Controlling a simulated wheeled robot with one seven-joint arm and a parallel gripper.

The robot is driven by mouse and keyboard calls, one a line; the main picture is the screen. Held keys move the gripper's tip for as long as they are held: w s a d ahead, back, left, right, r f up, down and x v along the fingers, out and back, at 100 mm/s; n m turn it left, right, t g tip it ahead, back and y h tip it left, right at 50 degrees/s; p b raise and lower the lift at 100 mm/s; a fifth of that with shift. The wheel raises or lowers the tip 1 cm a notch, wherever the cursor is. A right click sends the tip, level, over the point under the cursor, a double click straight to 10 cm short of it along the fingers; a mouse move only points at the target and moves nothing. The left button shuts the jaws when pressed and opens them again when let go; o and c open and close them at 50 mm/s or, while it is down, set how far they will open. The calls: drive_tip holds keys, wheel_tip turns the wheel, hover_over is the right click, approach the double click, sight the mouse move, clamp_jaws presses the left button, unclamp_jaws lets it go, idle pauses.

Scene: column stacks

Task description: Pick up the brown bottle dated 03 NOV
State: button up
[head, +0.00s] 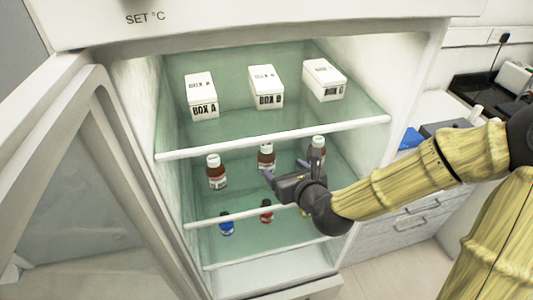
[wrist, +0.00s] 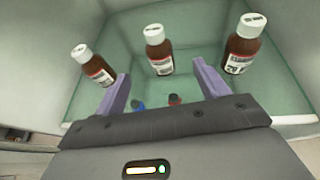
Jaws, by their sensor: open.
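Three brown bottles with white caps stand in a row on the middle fridge shelf: a left one (head: 217,176), a middle one (head: 266,161) and a right one (head: 317,155). In the wrist view they appear as left (wrist: 99,72), middle (wrist: 159,58) and right (wrist: 240,54). The label dates are too small or blurred to read, so I cannot tell which is 03 NOV. My gripper (head: 284,170) is open and empty, in front of the row. In the wrist view its purple fingers point toward the middle bottle, which shows between them, apart from both.
The upper shelf (head: 270,139) holds three white boxes, with BOX A (head: 201,96) at left. The open fridge door (head: 85,190) stands at left. Free room lies between the bottles.

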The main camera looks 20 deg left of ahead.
sight(270, 158)
drive_tip(key=x, duration=0.2)
drive_tip(key=p+x, duration=0.1)
drive_tip(key=x, duration=0.5)
drive_tip(key=shift+s+f+p, duration=0.15)
drive_tip(key=shift+f+p, duration=0.15)
drive_tip(key=shift+w+a, duration=0.25)
drive_tip(key=p+x, duration=0.1)
drive_tip(key=x, duration=0.3)
drive_tip(key=shift+w+a+f+p, duration=0.1)
drive_tip(key=shift+w+a+p, duration=0.1)
drive_tip(key=shift+p, duration=0.2)
drive_tip(key=shift+c, duration=0.4)
drive_tip(key=c, duration=1.1)
